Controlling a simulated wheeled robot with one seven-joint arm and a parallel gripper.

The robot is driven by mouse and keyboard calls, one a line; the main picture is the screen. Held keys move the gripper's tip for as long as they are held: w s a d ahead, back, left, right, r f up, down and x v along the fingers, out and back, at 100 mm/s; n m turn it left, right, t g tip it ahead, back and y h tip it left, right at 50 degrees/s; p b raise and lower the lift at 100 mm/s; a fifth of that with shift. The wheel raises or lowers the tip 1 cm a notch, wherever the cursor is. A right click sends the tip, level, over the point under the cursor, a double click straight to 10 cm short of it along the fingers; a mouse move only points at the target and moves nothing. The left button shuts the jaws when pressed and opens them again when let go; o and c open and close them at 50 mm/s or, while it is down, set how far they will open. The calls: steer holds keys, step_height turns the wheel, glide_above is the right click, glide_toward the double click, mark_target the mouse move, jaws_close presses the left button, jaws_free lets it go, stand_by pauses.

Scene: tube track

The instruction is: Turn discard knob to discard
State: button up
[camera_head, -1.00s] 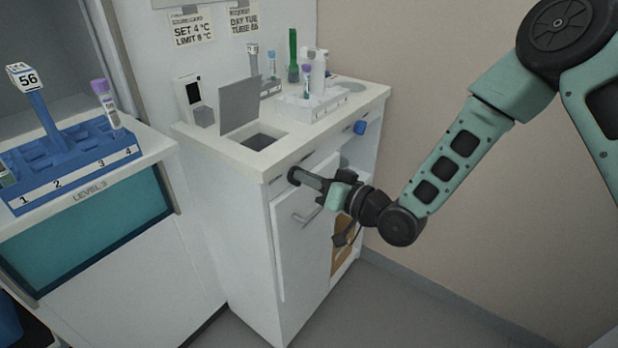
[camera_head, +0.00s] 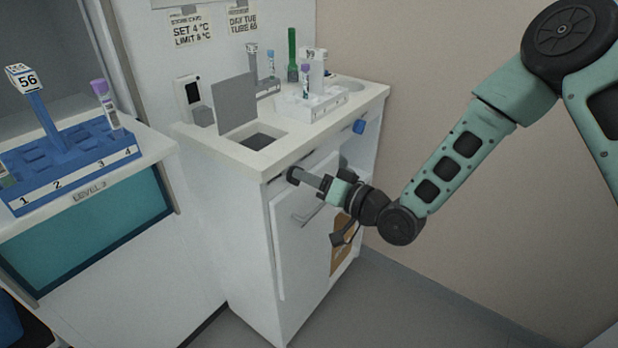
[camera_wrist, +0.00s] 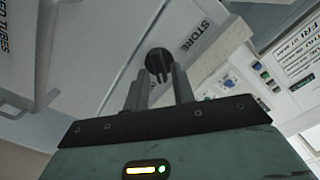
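The black discard knob (camera_head: 294,174) is on the upper front of the white cabinet, below the countertop edge. In the wrist view the round knob (camera_wrist: 158,62) has a narrow grip bar, with the word STORE printed to its right. My gripper (camera_head: 308,180) points at the knob from the right. In the wrist view my gripper's two fingers (camera_wrist: 160,80) stand apart, with the knob's bar between their tips and small gaps visible. I cannot tell whether either finger touches it.
A cabinet door with a bar handle (camera_head: 308,215) is just below my gripper. A blue knob (camera_head: 360,127) sits farther right. A raised grey lid (camera_head: 238,104) stands by an opening in the countertop. A blue tube rack (camera_head: 70,165) is at left.

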steer(key=shift+o, duration=0.3)
steer(key=p+v, duration=0.1)
steer(key=v, duration=1.6)
steer(key=shift+s+d, duration=0.15)
